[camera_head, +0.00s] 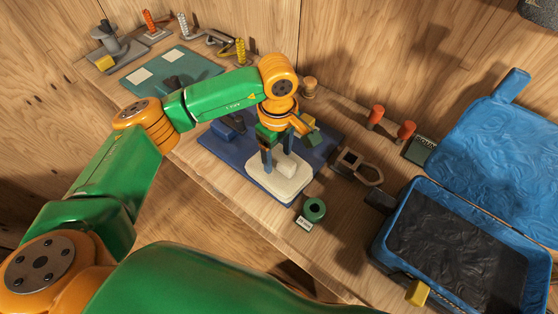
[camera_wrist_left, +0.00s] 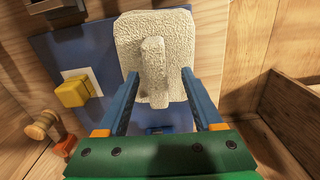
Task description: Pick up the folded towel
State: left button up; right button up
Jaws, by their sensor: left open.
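The folded towel (camera_head: 283,184) is a cream, textured flat pad with a raised ridge along its middle. It lies on the front part of a dark blue mat (camera_head: 225,155) on the wooden bench. My left gripper (camera_head: 278,167) points down over it, open, its two blue fingers apart. In the left wrist view the towel (camera_wrist_left: 183,35) lies ahead of the fingers, and its ridge stands between the fingertips (camera_wrist_left: 160,74) with a gap on each side. Whether the fingertips touch the pad is unclear. My right gripper is not in view.
A green tape roll (camera_head: 314,209) and a small label (camera_head: 304,223) sit right of the towel. An open blue case (camera_head: 395,222) stands farther right. A yellow knob on a white plate (camera_wrist_left: 73,93) is beside the towel in the wrist view. A teal mat (camera_head: 150,75) lies back left.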

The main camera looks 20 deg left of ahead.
pick_arm(q)
jog(key=shift+w+f, duration=0.3)
jog(key=shift+f, duration=0.45)
jog(key=shift+s+r, duration=0.1)
grip_shut()
jog(key=shift+r, duration=0.1)
